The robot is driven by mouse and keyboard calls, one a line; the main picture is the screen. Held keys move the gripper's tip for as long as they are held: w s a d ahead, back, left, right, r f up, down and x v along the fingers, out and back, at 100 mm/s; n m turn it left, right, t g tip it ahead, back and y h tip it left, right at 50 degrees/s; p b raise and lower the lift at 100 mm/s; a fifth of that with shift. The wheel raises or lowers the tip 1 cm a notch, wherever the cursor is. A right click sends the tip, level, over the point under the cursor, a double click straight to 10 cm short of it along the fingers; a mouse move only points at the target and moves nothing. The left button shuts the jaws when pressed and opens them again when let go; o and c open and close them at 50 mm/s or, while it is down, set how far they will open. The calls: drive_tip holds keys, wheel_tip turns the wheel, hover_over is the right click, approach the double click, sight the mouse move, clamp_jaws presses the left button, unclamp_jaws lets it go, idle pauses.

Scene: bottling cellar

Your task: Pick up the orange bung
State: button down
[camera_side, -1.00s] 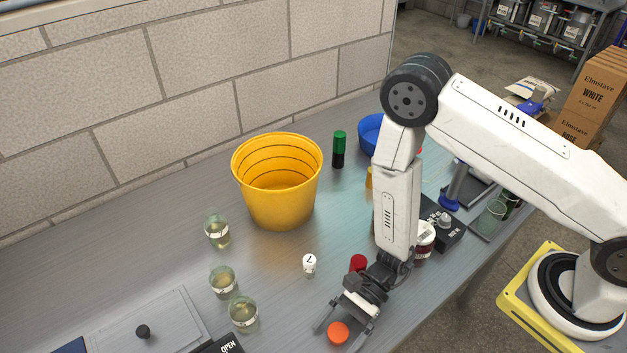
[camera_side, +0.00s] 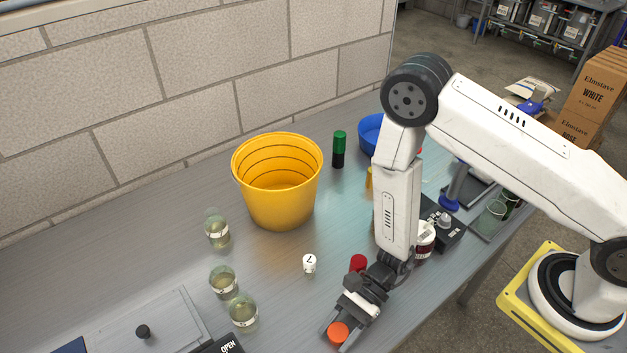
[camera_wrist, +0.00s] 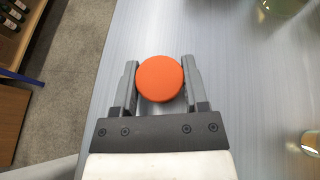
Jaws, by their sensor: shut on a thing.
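The orange bung (camera_side: 338,332) is a small round piece near the front edge of the metal bench. It also shows in the wrist view (camera_wrist: 160,78), between the two grey fingers. My gripper (camera_side: 341,336) is shut on the bung, with one finger at each side of it. In the wrist view my gripper (camera_wrist: 160,84) covers little of the bung, and its round top shows in full. I cannot tell from these views whether the bung is clear of the bench top.
A red piece (camera_side: 358,263) stands close behind my gripper. A white marked piece (camera_side: 309,264) and several glasses, one here (camera_side: 243,312), stand to the left. A large yellow bucket (camera_side: 280,205) is farther back. The bench's front edge is close by.

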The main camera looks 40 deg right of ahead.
sight(338, 331)
drive_tip(key=shift+r, duration=0.1)
drive_tip(key=shift+r, duration=4.9)
drive_tip(key=shift+r, duration=0.2)
